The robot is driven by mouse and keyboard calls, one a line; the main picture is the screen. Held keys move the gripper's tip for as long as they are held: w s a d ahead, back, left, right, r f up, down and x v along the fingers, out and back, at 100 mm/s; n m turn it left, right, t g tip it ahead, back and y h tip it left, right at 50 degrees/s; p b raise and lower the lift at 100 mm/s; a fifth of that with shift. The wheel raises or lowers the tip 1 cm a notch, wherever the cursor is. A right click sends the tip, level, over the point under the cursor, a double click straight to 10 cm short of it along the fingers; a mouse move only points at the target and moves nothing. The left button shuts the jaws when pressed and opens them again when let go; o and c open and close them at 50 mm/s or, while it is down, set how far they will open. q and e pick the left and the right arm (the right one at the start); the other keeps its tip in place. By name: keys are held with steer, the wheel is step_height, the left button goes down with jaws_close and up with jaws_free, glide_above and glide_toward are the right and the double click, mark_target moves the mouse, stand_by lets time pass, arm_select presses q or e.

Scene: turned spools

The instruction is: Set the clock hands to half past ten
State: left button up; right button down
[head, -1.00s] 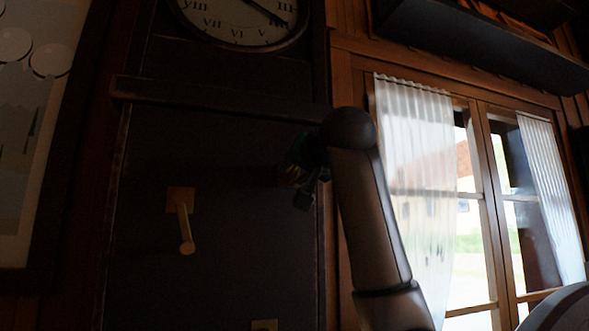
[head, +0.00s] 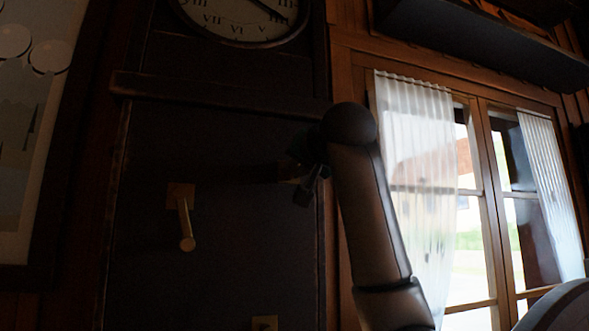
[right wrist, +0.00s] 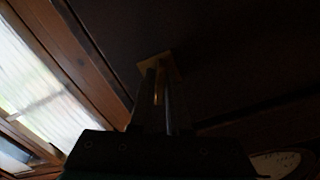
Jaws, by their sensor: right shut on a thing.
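The clock (head: 238,38) is cut off by the top edge of the head view. Only the lower part of its pale dial shows, with a dark hand slanting down to the right near IIII; the other hand cannot be made out. In the right wrist view the right gripper (right wrist: 160,98) is shut on a brass handle (right wrist: 160,88) that stands out from a square brass plate (right wrist: 174,63). My left gripper is not in view.
A second brass handle (head: 185,225) hangs down from its plate on the left of the case. Another brass plate (head: 264,323) shows at the bottom edge. A wooden ledge (head: 215,97) crosses the case below the dial. A curtained window (head: 420,170) is at the right.

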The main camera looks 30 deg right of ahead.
steer(key=m+b, duration=0.1)
steer(key=m, duration=0.4)
steer(key=shift+m+b, duration=0.3)
steer(key=shift+m, duration=0.1)
steer(key=m, duration=0.2)
steer(key=shift+m, duration=1.8)
steer(key=c, duration=0.9)
jaws_free()
steer(key=shift+c, duration=0.2)
